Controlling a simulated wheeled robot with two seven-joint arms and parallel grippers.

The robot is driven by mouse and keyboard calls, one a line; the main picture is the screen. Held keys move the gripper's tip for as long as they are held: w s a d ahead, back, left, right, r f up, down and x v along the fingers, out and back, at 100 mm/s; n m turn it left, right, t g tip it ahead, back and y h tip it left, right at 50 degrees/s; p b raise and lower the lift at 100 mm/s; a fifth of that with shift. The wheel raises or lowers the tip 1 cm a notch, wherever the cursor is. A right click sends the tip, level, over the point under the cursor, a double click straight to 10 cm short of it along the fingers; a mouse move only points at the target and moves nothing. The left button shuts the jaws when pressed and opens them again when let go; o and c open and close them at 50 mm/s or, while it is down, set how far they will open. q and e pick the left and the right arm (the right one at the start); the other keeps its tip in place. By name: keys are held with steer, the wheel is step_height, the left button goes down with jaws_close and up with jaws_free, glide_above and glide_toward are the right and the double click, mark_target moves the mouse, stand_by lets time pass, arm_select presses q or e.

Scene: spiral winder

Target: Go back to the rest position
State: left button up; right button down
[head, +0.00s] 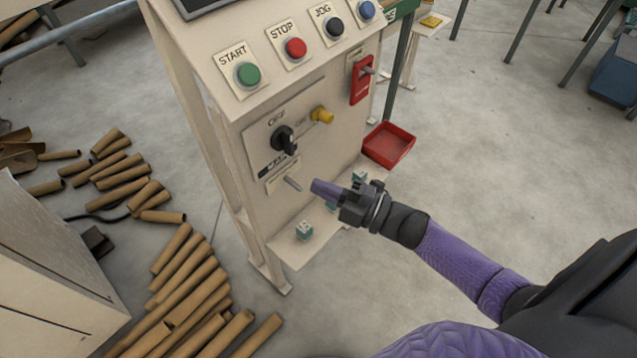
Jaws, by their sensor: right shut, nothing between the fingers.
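My right gripper (326,190) is shut and empty, in front of the lower part of a beige control cabinet (225,165). Its arm, in purple and black, comes in from the lower right. The fingertips are close to a small metal peg (292,183) on the cabinet front; I cannot tell whether they touch it. Above are a black rotary switch (284,140) with an OFF label and a yellow knob (322,115). My left gripper is not in view.
The sloped panel has a green START button (248,74), a red STOP button (295,48) and a black JOG button (335,28). A red tray (388,145) is behind. Cardboard tubes (185,275) litter the left floor. The right floor is mostly clear.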

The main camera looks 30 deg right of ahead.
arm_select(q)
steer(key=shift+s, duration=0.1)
arm_select(e)
steer(key=s+d+f+m+g+h+p, duration=0.25)
steer(key=s+f+m+h, duration=0.45)
steer(key=f, duration=0.4)
steer(key=s+d+f+m+g+h+p, duration=0.1)
steer(key=s+d+f+m+g+h, duration=0.25)
steer(key=s+f+m, duration=0.45)
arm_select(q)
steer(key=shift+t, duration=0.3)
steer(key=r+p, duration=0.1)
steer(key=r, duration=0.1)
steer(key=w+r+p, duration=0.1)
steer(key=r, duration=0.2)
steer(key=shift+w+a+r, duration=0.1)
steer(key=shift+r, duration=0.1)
arm_select(e)
steer(key=s+a+f+m+g, duration=0.1)
steer(key=s+f+g, duration=0.1)
steer(key=s, duration=0.6)
steer(key=s+a+f+m+g+h, duration=0.1)
steer(key=s+f+g, duration=0.2)
steer(key=s, duration=0.5)
steer(key=s+a+f+m+g+h, duration=0.1)
steer(key=s+g, duration=0.3)
steer(key=s, duration=0.5)
steer(key=shift+f+m+g, duration=0.3)
steer(key=shift+f+g, duration=0.1)
steer(key=shift+f, duration=0.35)
